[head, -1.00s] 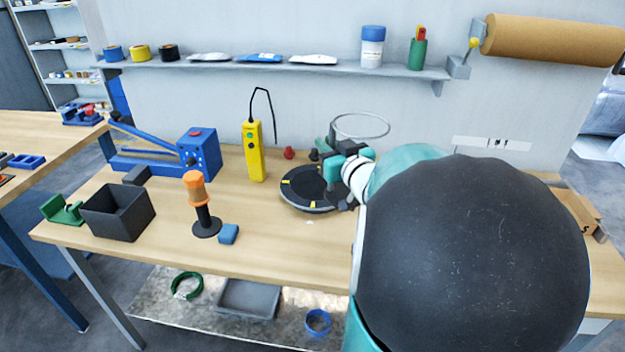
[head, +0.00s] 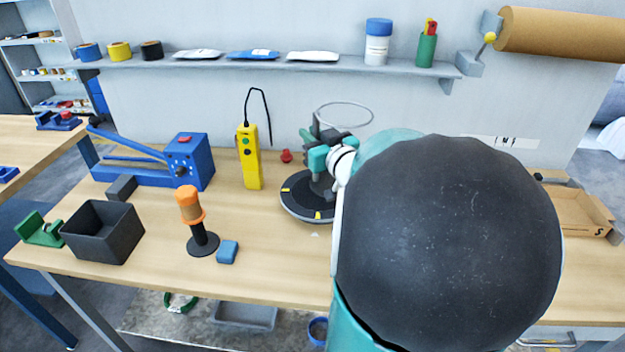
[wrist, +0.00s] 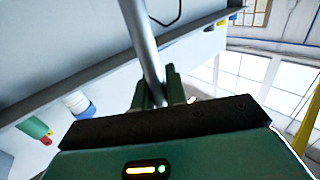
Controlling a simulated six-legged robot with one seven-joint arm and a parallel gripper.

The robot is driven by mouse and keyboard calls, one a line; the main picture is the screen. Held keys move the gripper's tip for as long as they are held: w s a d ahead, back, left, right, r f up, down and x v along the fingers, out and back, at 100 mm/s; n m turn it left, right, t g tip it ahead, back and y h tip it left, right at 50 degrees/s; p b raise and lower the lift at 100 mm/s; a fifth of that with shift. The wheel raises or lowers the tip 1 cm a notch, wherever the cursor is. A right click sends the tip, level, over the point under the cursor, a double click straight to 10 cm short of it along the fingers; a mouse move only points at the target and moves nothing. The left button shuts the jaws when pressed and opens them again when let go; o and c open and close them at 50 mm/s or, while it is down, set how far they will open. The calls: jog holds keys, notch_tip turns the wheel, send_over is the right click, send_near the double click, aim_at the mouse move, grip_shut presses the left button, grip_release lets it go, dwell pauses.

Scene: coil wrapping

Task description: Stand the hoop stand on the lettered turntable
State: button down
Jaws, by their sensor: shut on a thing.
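The hoop stand's thin grey ring (head: 344,103) shows above my gripper in the head view. My gripper (head: 314,145) is shut on the stand's grey post, which shows between the fingers in the wrist view (wrist: 142,45). The turntable (head: 290,203) is a black disc with yellow marks on the bench; I cannot read its letters. My gripper and the stand are over its right and back part in the picture. My arm hides part of the stand and the disc's right side, and I cannot tell whether the stand's foot touches the disc.
A yellow handheld device (head: 249,158) and a small red object (head: 286,156) stand left of and behind the turntable. An orange-handled tool (head: 192,215), a blue block (head: 228,251) and a dark bin (head: 103,235) are farther left. A wall shelf (head: 270,67) runs behind.

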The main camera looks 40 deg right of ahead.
jog(key=shift+w+d+f, duration=0.1)
jog(key=shift+d+f, duration=0.05)
jog(key=shift+d, duration=0.15)
jog(key=w+d+f, duration=0.7)
jog(key=w+f, duration=0.3)
jog(key=f, duration=0.2)
jog(key=shift+w+f, duration=0.2)
jog(key=shift+w, duration=0.1)
jog(key=shift+f, duration=0.15)
jog(key=c, duration=1.4)
grip_release()
jog(key=shift+f, duration=0.1)
